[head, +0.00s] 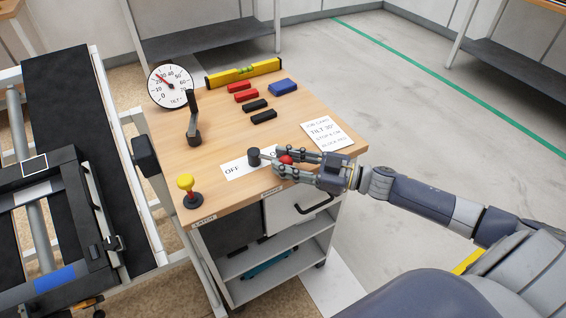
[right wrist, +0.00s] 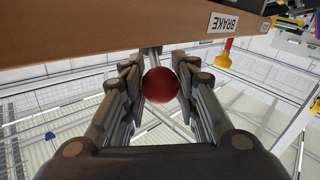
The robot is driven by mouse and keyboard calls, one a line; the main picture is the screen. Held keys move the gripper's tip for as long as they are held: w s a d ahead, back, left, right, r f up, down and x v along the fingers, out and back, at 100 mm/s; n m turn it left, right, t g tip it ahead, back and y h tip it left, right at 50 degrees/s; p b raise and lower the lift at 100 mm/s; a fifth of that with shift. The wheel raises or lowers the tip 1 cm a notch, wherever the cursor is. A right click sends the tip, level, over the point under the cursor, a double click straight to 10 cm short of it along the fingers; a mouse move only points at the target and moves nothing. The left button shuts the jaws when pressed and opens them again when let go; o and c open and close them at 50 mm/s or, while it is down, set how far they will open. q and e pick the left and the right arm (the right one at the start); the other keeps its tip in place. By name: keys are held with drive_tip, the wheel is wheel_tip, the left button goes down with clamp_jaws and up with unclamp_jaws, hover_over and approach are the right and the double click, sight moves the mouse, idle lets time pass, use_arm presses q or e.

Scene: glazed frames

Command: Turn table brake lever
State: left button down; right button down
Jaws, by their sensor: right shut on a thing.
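The brake lever has a dark round pivot (head: 254,157) near the front edge of the wooden cart top, and its arm points right to a red ball knob (head: 286,160). A white label under it reads OFF (head: 232,170) at its left; its right part is partly hidden by the lever and fingers. My right gripper (head: 284,163) is shut on the knob, reaching in from the right. In the right wrist view the red knob (right wrist: 160,86) sits between the fingers, with a BRAKE label (right wrist: 223,22) on the cart edge above. My left gripper is not in view.
On the cart top (head: 225,135) are a yellow-topped latch knob (head: 186,183), a black crank (head: 193,120), a tilt dial (head: 170,86), a yellow level (head: 243,72), small coloured blocks and a TILT 30° card (head: 327,134). A tilted frame (head: 75,130) stands left. Open floor lies right.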

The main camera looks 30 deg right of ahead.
drive_tip(key=shift+w+d, duration=0.1)
drive_tip(key=shift+d, duration=0.1)
drive_tip(key=c, duration=1.2)
unclamp_jaws()
drive_tip(key=shift+d+f, duration=0.1)
drive_tip(key=shift+s+d, duration=0.1)
drive_tip(key=shift+s, duration=0.25)
drive_tip(key=v, duration=1.1)
drive_tip(key=shift+s+d, duration=0.1)
drive_tip(key=shift+d, duration=0.15)
